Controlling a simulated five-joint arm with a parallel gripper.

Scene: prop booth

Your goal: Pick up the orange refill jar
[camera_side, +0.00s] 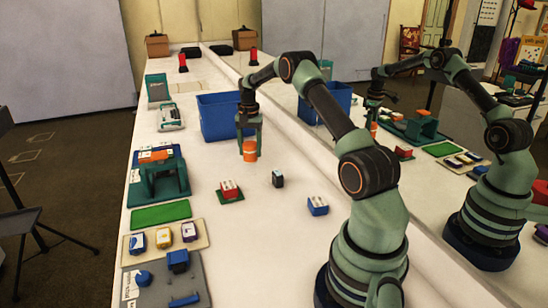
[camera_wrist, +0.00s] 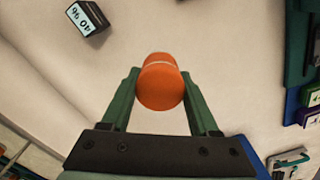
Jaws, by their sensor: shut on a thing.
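The orange refill jar (camera_side: 250,152) is upright between the fingers of my gripper (camera_side: 249,143) in the side view, in front of the blue bin. In the wrist view, the jar (camera_wrist: 160,84) sits between the two green fingertips of my gripper (camera_wrist: 160,92), one on each side. The gripper is shut on the jar. I cannot tell whether the jar's base touches the white table or is slightly above it. The fingers hide part of its sides.
A blue bin (camera_side: 218,120) stands just behind the jar. A small dark box (camera_side: 278,179), a red block (camera_side: 229,189) and a blue block (camera_side: 317,206) stand nearer. A green stand (camera_side: 165,176) is at left. A mirror along the right reflects the scene.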

